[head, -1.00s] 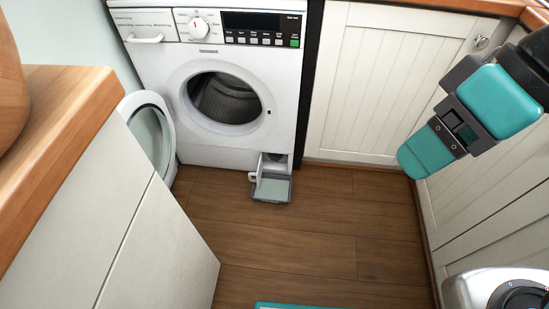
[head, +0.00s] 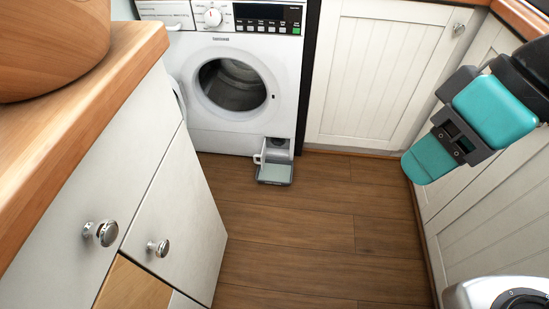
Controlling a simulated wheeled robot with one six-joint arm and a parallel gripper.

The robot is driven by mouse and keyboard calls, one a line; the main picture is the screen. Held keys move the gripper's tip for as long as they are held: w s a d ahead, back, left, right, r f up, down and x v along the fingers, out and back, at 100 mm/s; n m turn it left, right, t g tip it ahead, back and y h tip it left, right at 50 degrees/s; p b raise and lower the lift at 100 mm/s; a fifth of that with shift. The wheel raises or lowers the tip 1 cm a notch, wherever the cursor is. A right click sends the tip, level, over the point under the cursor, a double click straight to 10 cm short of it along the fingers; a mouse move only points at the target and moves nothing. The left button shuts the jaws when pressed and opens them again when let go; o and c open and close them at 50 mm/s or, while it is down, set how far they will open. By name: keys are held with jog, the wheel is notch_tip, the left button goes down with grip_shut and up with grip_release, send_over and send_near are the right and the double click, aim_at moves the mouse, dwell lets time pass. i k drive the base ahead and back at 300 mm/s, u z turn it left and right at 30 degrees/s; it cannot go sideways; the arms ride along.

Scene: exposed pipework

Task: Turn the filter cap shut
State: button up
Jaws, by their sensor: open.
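The filter sits low at the washing machine's right corner, in a small open compartment (head: 277,146). A grey tray or flap (head: 274,175) lies on the floor in front of it. A small white piece with a loop, like a handle, shows at the compartment's left side. I cannot make out the cap itself or how far it is turned. My arm, teal and dark grey, hangs at the right, well apart from the machine.
The washing machine (head: 235,97) stands at the back, its round door open to the left, mostly hidden by the cabinet (head: 175,195) with round knobs. A wooden worktop (head: 115,75) carries a wooden vessel (head: 52,45). White cupboards (head: 375,75) line the right. The wooden floor (head: 300,235) between is clear.

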aim_at(277, 142)
jog(key=u, duration=0.25)
jog(key=i, duration=1.1)
jog(key=u, duration=0.25)
